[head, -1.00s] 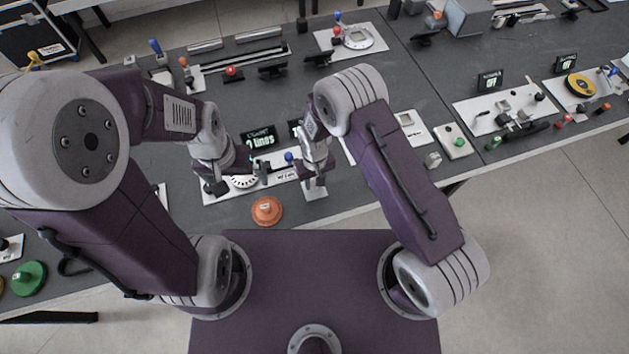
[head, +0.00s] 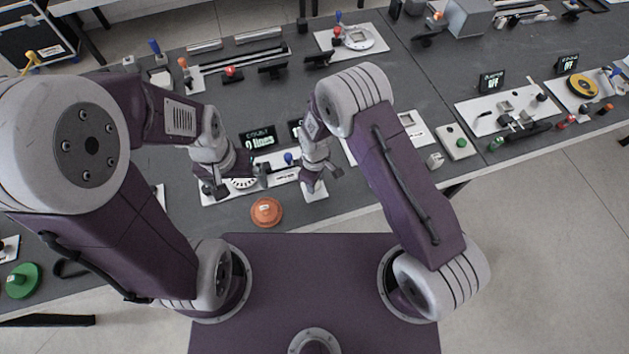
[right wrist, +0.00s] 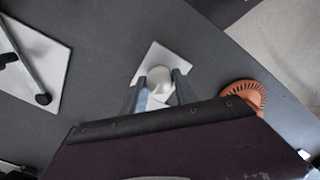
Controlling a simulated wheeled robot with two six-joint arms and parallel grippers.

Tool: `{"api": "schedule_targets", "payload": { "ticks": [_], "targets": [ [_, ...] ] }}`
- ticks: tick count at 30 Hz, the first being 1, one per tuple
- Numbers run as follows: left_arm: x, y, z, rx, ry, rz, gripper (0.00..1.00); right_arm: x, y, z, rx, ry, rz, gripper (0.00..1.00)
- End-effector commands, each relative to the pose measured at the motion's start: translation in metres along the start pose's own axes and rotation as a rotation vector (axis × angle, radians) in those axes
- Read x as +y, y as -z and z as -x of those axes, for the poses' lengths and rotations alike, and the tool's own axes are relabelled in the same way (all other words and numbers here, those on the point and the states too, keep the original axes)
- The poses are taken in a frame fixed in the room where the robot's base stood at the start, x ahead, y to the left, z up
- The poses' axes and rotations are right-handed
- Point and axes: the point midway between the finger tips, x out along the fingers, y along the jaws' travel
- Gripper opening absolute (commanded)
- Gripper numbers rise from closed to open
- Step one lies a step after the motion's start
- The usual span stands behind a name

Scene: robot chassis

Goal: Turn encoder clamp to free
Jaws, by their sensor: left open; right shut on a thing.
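A pale rounded knob (right wrist: 159,76), possibly the encoder clamp, stands on a small white plate (right wrist: 153,55) in the right wrist view. My right gripper (right wrist: 157,88) has a finger on each side of it and is shut on it. In the head view my right gripper (head: 322,182) is low over the bench's near edge and hides the knob. My left gripper (head: 216,187) is open beside a white toothed disc (head: 243,184), which the wrist partly hides. A display (head: 260,138) behind it seems to read "0 lines"; a second display (head: 294,130) is mostly hidden.
An orange round knob (head: 266,211) stands near the bench edge between the grippers; it also shows in the right wrist view (right wrist: 243,95). A blue-topped post (head: 288,159) stands close left of my right gripper. A green-button box (head: 458,142) is further right.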

Motion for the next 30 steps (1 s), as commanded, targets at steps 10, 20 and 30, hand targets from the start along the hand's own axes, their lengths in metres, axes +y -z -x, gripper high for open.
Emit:
{"api": "schedule_targets", "payload": {
  "ticks": [10,20,30],
  "targets": [
    [0.0,0.0,0.0001,0.0,0.0,0.0,0.98,0.0012,0.0012,0.0017,0.003,-0.003,0.025,0.0],
    [0.0,0.0,0.0,0.0,0.0,0.0,0.98,0.0011,0.0012,0.0015,0.003,-0.003,0.024,0.57],
    [0.0,-0.0002,-0.0015,0.0,0.0,0.0,0.98,0.0011,0.0014,0.007,0.004,-0.003,0.023,0.57]
  ]
}}
